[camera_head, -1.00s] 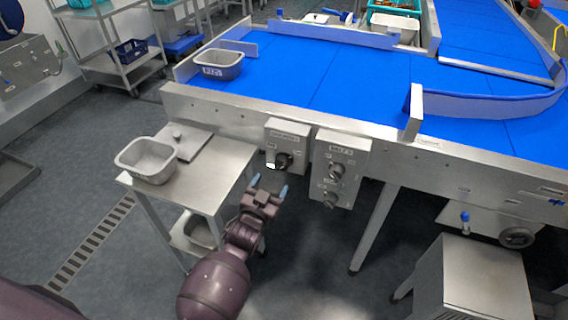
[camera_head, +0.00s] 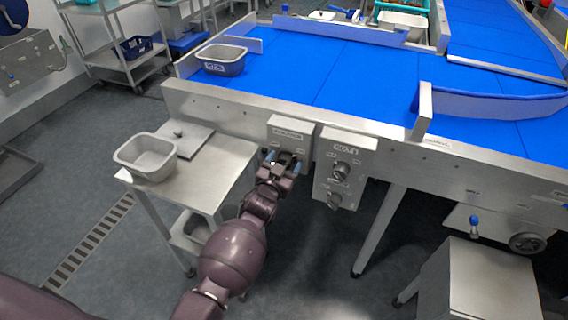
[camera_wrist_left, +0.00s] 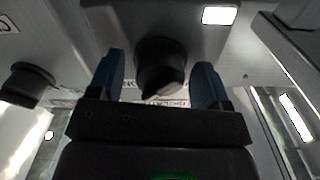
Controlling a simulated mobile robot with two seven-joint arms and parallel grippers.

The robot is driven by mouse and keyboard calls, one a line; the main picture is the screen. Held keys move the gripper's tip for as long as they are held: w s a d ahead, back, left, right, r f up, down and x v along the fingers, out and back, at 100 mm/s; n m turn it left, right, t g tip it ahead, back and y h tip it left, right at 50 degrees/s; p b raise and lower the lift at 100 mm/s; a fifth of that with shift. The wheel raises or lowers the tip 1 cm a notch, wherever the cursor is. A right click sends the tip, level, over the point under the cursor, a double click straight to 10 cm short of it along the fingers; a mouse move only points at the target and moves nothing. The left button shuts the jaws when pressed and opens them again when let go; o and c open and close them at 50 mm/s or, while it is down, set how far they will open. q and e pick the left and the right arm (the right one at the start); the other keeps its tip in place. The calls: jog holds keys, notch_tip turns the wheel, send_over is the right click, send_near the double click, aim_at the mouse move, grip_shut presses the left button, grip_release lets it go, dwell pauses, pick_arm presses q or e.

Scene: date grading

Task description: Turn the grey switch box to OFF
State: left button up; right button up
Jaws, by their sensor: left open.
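A grey switch box (camera_head: 290,133) with a single dark knob hangs on the front side of the conveyor frame. My left gripper (camera_head: 284,162) is in front of its lower part and hides most of the knob in the head view. In the left wrist view the dark round knob (camera_wrist_left: 160,68) sits between the two blue fingers of my left gripper (camera_wrist_left: 158,84). The fingers are apart, with a gap on each side of the knob. The lettering by the knob is partly hidden and too small to read for its setting. My right gripper is not in view.
A second grey box (camera_head: 343,163) with two knobs hangs just to the right. A steel side table (camera_head: 212,165) with a grey tub (camera_head: 147,165) stands to the left. The blue conveyor belt (camera_head: 340,85) lies above and behind. Another steel stand (camera_head: 490,275) is at lower right.

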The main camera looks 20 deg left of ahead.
pick_arm(q)
jog(key=c, duration=0.9)
